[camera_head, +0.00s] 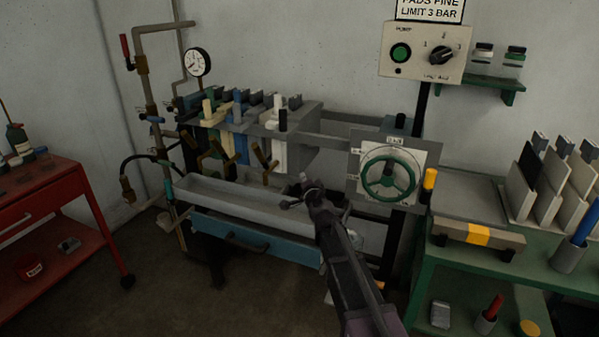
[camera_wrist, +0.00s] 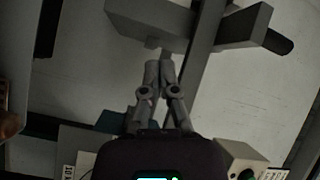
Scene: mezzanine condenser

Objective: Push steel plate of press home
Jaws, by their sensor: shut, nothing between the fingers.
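The press (camera_head: 335,140) stands against the wall with a pack of upright plates at its left. A broad grey plate (camera_head: 303,124), which looks like the steel plate, stands at the right end of the pack. A gap with bare rails lies between it and the green handwheel (camera_head: 388,174). My gripper (camera_head: 298,194) is in front of and below the grey plate, over the trough's right end. In the wrist view, my gripper (camera_wrist: 158,72) has its fingers together and empty. A grey block (camera_wrist: 150,20) lies just beyond the fingertips; I cannot tell whether they touch.
A pale trough (camera_head: 235,198) and a blue drawer (camera_head: 245,240) sit below the plates. A pipe with a gauge (camera_head: 198,62) rises at left. A red cart (camera_head: 50,205) stands far left, a green bench (camera_head: 480,265) at right. A control box (camera_head: 424,52) hangs above.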

